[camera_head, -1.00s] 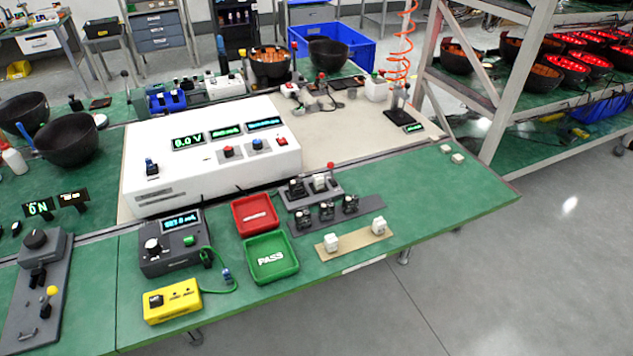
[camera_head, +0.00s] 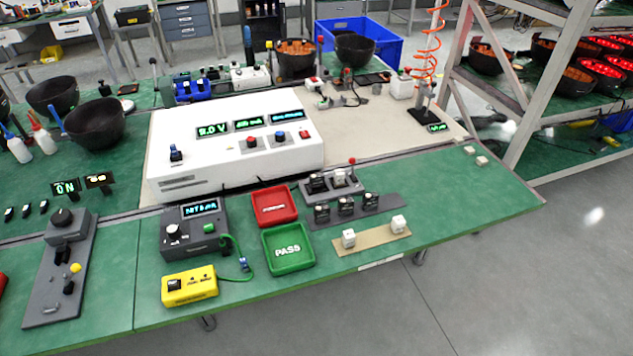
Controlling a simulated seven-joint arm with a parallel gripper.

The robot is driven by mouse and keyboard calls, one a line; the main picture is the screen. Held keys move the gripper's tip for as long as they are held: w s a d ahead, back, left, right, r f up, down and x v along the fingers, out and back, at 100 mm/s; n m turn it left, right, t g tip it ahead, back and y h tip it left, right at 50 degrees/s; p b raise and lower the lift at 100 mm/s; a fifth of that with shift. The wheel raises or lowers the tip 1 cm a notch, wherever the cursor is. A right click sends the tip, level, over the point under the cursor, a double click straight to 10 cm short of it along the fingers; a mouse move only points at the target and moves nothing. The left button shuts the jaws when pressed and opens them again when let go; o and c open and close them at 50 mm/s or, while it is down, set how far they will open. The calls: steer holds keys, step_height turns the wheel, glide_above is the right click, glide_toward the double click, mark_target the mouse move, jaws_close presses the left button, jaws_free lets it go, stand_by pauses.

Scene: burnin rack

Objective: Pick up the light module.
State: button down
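Another light-coloured piece (camera_head: 339,177) sits in a grey fixture (camera_head: 349,189) behind, beside dark pieces. Several dark modules (camera_head: 345,205) stand on a grey strip (camera_head: 383,203) between them. Two more small pale blocks (camera_head: 475,155) lie at the bench's right end. I cannot tell which is the light module. My gripper is not in view.
A green PASS tray (camera_head: 288,250) and a red tray (camera_head: 272,207) stand left of the strips. A white instrument box (camera_head: 235,150) stands behind. A dark meter (camera_head: 193,229) and a yellow box (camera_head: 190,286) are at left.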

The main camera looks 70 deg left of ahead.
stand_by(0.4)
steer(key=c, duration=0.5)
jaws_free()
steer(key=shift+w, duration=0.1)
